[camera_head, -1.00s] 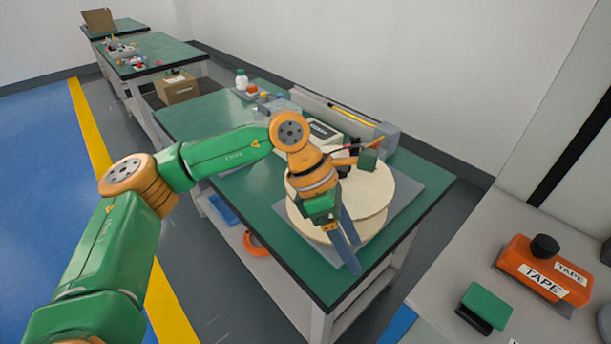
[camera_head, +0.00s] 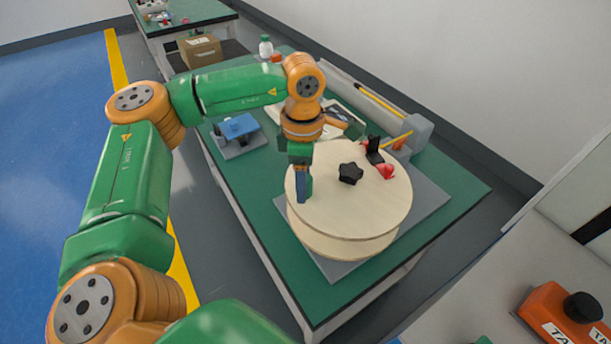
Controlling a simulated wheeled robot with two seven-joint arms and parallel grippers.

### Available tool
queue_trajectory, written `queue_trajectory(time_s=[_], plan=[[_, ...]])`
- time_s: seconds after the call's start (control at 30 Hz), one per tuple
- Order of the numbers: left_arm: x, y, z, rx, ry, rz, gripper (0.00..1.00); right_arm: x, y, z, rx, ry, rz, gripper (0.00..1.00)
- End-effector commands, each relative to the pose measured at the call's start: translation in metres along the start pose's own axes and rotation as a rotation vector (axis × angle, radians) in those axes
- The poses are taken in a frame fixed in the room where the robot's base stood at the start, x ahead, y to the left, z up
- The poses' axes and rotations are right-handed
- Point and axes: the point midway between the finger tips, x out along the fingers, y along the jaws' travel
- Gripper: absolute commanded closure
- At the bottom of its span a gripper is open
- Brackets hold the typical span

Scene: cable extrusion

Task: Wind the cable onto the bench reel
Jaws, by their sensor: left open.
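The bench reel (camera_head: 340,222) has two pale wooden discs and lies flat on a grey base plate on the green bench. A black star-shaped knob (camera_head: 350,173) stands at its centre. My left gripper (camera_head: 303,198) points down at the reel's left side and is open; its fingers overlap in this view. Whether it touches the reel I cannot tell. A small red part (camera_head: 387,172) and a black bracket (camera_head: 374,150) are at the reel's far right edge. No cable can be made out clearly. My right gripper is out of view.
The green bench (camera_head: 455,195) also carries a blue-topped block (camera_head: 237,127) at left and a grey rail with a yellow rod (camera_head: 380,102) at the back. An orange tape dispenser (camera_head: 565,318) is at lower right. A cardboard box (camera_head: 200,50) sits beyond the bench.

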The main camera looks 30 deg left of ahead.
Motion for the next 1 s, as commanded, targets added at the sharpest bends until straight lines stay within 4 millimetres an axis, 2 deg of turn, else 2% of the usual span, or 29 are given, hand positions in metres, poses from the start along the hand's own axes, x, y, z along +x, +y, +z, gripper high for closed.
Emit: queue_trajectory(time_s=[0.1,0.3,0.37,0.5,0.57,1.0], plan=[[0.0085,-0.0001,-0.0001,0.000,0.000,0.000,0.33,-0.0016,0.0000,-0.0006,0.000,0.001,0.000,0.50],[0.0099,-0.0001,0.0001,0.001,-0.001,0.000,0.33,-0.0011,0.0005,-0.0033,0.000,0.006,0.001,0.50],[0.0098,-0.0001,0.0001,0.001,-0.001,0.000,0.47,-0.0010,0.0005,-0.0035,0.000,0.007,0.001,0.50],[0.0097,-0.0002,0.0001,0.001,-0.001,0.000,0.85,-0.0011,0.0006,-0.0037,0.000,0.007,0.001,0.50],[0.0096,-0.0002,0.0001,0.001,-0.001,0.000,1.00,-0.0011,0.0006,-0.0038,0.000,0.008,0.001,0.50],[0.0094,-0.0001,0.0001,0.000,-0.001,0.000,1.00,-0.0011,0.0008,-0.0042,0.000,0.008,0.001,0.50]])
